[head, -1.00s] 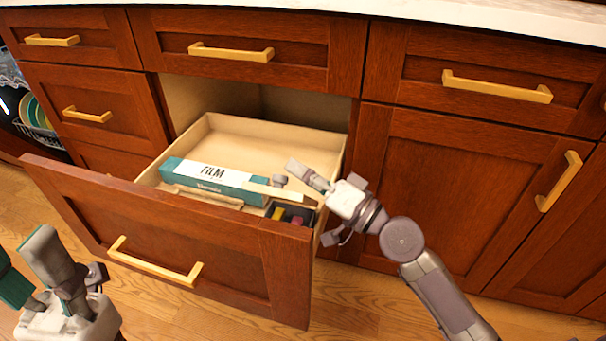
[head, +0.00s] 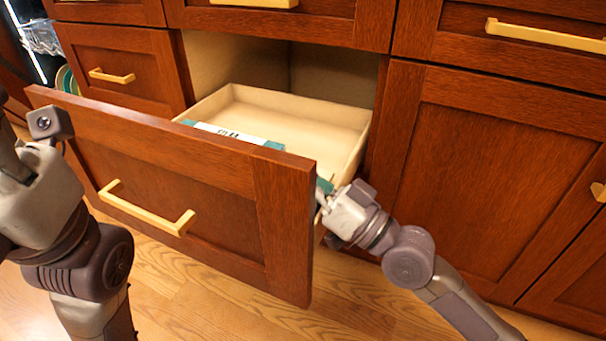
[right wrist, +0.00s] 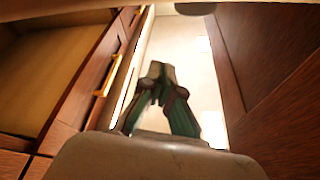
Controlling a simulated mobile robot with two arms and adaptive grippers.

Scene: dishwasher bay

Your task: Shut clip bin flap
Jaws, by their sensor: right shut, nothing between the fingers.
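The clip bin and its flap do not show in either current view; the drawer front hides the near part of the open drawer (head: 300,108). My right gripper (head: 325,190) is at the right end of the drawer front, partly hidden behind it. In the right wrist view its fingers (right wrist: 158,72) meet at the tips with nothing between them. My left gripper (head: 30,115) is at the left edge of the head view, near the left end of the drawer front and partly cut off. Its opening cannot be made out.
The drawer front (head: 170,170) with its yellow handle (head: 145,210) stands out into the room. A teal and white film box (head: 232,134) lies inside, mostly hidden. The back of the drawer looks clear. A closed cabinet door (head: 480,180) is to the right.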

